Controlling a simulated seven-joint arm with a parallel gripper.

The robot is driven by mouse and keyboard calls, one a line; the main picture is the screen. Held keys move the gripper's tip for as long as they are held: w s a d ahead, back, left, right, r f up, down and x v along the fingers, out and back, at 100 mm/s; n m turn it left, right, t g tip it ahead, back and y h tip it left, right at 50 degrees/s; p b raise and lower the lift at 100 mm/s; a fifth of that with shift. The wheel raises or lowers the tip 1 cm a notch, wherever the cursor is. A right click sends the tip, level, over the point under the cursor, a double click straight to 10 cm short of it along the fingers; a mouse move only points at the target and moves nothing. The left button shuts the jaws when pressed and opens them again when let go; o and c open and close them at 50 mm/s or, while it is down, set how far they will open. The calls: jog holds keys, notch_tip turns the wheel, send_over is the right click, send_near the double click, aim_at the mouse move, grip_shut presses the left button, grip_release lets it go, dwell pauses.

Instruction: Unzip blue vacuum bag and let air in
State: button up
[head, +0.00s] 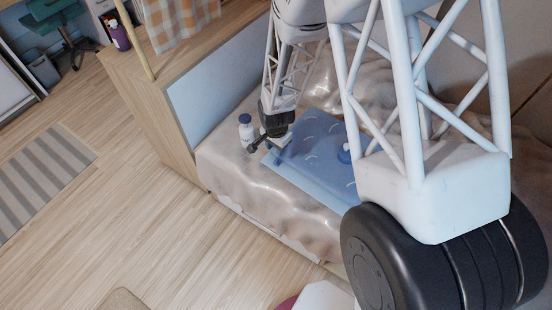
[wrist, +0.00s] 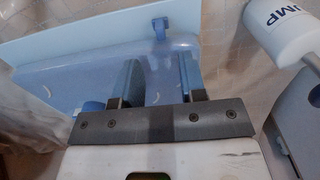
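The blue vacuum bag (head: 312,140) lies flat on the bed, with a pale strip along its near edge. In the wrist view the bag (wrist: 70,68) spreads ahead of my gripper, and a small blue slider (wrist: 160,27) sits at the pale strip. A round blue valve (head: 345,153) is on the bag toward the right; a blue round part (wrist: 92,106) shows beside the left finger. My gripper (head: 274,148) is over the bag's left end. In the wrist view my gripper (wrist: 158,75) is open, its fingers apart and nothing held; the slider is beyond the fingertips.
A white pump (wrist: 280,28) lettered "PUMP" is close on the right in the wrist view; a white bottle-like object with a blue cap (head: 246,130) stands left of my gripper. The bed (head: 240,180) has a wooden side panel (head: 150,110). Open floor lies left.

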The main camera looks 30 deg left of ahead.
aim_at(276, 160)
jog(key=shift+f, duration=3.8)
grip_shut()
